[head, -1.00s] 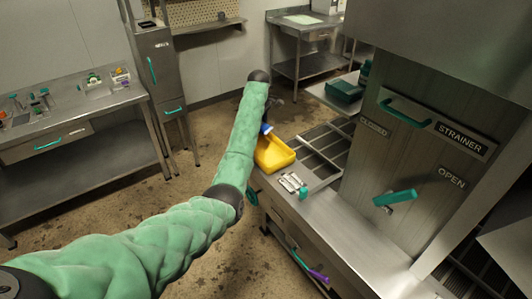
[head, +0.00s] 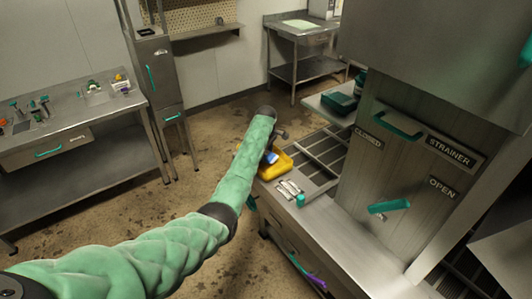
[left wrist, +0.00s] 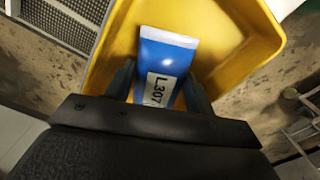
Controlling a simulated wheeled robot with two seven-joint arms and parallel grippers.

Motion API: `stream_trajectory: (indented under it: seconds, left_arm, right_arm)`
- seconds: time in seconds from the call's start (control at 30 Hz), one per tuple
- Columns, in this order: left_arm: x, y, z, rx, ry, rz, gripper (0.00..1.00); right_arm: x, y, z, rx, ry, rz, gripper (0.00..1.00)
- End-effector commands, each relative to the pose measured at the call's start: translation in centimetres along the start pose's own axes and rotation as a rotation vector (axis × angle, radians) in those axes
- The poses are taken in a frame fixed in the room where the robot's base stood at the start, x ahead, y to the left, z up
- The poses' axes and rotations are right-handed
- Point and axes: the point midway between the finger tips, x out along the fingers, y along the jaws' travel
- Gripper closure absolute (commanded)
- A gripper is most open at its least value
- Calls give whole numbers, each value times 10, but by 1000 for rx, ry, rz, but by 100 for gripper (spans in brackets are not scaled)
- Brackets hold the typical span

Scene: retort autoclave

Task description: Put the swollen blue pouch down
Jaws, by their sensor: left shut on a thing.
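The blue pouch (left wrist: 163,68) has a white end and a white label reading "L307", partly hidden by my gripper. My left gripper (left wrist: 160,88) is shut on it, with one dark finger on each side. In the left wrist view the pouch is over the yellow tray (left wrist: 112,55); I cannot tell whether it touches the tray floor. In the head view a bit of the blue pouch (head: 271,157) shows at the yellow tray (head: 277,168), and my left arm hides much of the gripper (head: 272,146). My right gripper is not in view.
The yellow tray stands on the steel counter (head: 318,215), beside a dark grated rack (head: 325,150). Small white packets (head: 289,188) and a teal item (head: 300,200) lie near it. The strainer door (head: 410,160) with teal handles rises at the right.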

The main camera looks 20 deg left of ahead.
Motion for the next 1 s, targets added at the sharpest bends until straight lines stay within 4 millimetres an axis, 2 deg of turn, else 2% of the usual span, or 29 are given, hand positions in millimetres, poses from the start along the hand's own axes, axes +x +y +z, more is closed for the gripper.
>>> stream_trajectory:
  seconds: [0.1,0.47,0.5,0.6,1.0]
  left_arm:
    - [6,0,0,0,0,0,70]
    - [10,0,0,0,0,1,70]
    - [10,0,0,0,0,1,44]
    - [10,0,0,0,0,1,24]
    - [5,0,0,0,0,1,24]
  right_arm:
    - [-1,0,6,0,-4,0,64]
    - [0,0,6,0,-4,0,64]
    - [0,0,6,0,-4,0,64]
    - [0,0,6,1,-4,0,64]
    - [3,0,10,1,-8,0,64]
